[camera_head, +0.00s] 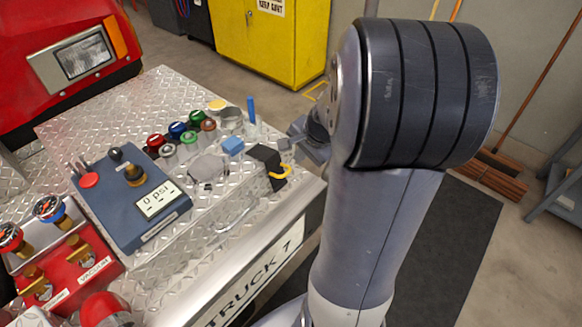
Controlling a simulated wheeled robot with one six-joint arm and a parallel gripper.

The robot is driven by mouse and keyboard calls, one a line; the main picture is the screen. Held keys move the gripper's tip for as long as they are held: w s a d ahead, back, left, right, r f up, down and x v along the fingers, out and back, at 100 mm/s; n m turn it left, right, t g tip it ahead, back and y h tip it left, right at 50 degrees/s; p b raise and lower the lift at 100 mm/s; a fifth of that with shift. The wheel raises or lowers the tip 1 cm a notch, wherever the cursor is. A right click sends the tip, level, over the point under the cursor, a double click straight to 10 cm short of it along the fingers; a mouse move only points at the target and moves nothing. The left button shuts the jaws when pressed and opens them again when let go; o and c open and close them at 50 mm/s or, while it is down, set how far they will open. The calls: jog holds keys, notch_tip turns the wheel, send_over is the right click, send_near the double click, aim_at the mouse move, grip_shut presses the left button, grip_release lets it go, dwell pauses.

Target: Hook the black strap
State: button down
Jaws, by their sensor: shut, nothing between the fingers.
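The black strap (264,154) lies at the right edge of the silver diamond-plate bumper and hangs toward its front side. A yellow hook (283,174) shows against the strap's lower part. I cannot tell whether the strap is fastened to it. My gripper (286,144) is just right of the strap's upper part, small and partly hidden by my own arm. It is shut with nothing held. I cannot tell whether its tips touch the strap.
The diamond-plate bumper (95,115) carries a blue panel with a "0 PSI" display (158,198), several coloured caps (177,130), a blue block (231,146) and a red gauge unit (75,268). A yellow cabinet (270,45) stands behind. Dark mat (455,235) covers floor at right.

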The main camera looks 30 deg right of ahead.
aim_at(287, 174)
jog(key=x, duration=0.9)
jog(key=shift+f, duration=0.35)
notch_tip(287, 174, down, 4)
jog(key=b, duration=0.5)
jog(key=shift+a+f, duration=0.1)
jog(key=shift+f, duration=0.15)
jog(key=shift+s, duration=0.1)
